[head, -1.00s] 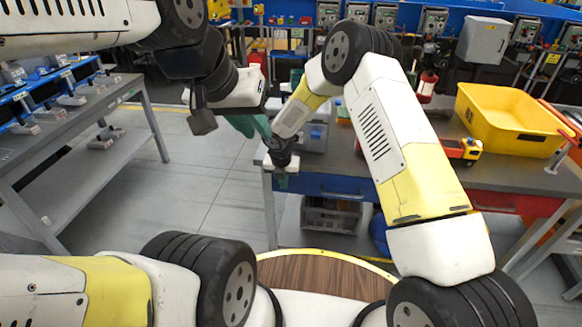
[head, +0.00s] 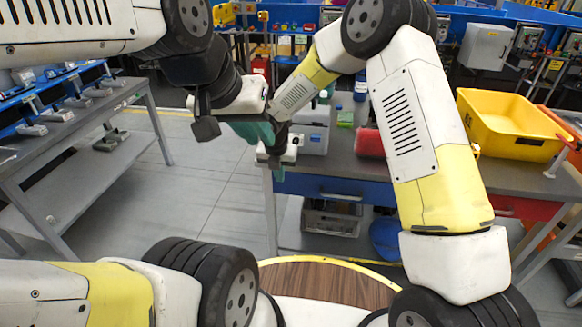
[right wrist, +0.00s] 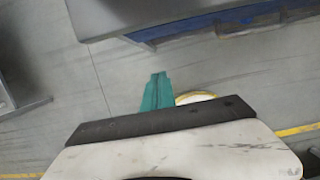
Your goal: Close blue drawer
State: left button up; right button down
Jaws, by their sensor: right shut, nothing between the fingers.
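The blue drawer (head: 318,187) sits under the top of the grey workbench, its front facing me with a pale handle. Its blue front also shows in the right wrist view (right wrist: 215,32). I cannot tell how far it stands out. My right gripper (head: 276,174) is at the bench's left front corner, beside the drawer's left end. In the right wrist view its teal fingers (right wrist: 156,92) are shut and empty, over the floor and apart from the drawer. My left gripper (head: 257,131) is higher, left of the bench; its jaws are unclear, partly hidden by my arms.
A yellow bin (head: 515,125) and a red cylinder (head: 369,143) are on the bench. A red drawer (head: 520,210) is at right. A grey crate (head: 330,217) stands below the blue drawer. Another workbench (head: 130,90) is at left, with open floor between.

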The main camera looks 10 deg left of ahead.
send_near(329, 188)
jog(key=shift+s+a+r, duration=0.2)
jog(key=shift+s+r, duration=0.65)
jog(key=shift+s, duration=0.25)
jog(key=shift+w+d+f, duration=0.1)
jog(key=shift+d+f, duration=0.05)
jog(key=shift+f, duration=0.1)
jog(key=x, duration=0.9)
jog(key=shift+f, duration=0.2)
jog(key=shift+w, duration=0.1)
